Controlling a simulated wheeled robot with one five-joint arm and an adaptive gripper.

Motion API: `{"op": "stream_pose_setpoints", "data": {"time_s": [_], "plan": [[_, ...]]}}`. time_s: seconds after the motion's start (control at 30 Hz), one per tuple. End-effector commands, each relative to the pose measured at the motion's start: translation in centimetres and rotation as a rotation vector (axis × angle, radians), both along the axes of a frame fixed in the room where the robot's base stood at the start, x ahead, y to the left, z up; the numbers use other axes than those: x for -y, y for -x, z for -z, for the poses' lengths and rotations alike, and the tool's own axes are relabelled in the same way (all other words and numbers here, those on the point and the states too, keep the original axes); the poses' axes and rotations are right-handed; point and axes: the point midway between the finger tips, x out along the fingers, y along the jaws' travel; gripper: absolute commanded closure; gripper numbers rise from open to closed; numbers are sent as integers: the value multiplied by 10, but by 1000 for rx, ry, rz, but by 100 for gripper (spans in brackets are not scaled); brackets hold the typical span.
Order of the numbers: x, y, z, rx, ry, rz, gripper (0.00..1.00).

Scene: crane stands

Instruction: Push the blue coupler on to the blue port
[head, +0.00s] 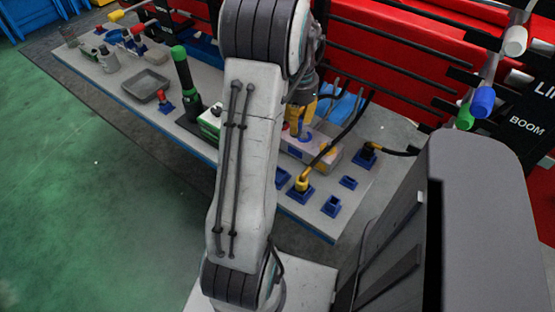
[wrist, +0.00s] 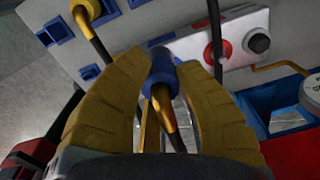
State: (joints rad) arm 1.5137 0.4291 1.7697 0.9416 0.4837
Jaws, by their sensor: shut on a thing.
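My gripper (wrist: 158,78) has its yellow fingers closed around the blue coupler (wrist: 162,70), a blue sleeve with a brass end towards the camera. In the head view my gripper (head: 300,112) shows partly behind my arm, above a pale box (head: 325,155) on the bench. In the wrist view the coupler's far end points at this box, near a blue patch (wrist: 160,40) that may be the blue port. The coupler covers part of it, and I cannot tell whether they touch.
A yellow hose end (head: 303,183) stands in a blue holder on the grey bench (head: 320,222). A green and black bottle-like tool (head: 184,85) stands left of my arm. A red rack (head: 400,60) rises behind.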

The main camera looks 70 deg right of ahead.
Motion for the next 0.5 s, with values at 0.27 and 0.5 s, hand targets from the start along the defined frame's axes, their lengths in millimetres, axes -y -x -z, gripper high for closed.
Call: {"op": "stream_pose_setpoints", "data": {"time_s": [0.27,0.5], "plan": [[26,8,-26,0,-1,38,100],[40,13,-35,0,0,61,100]]}}
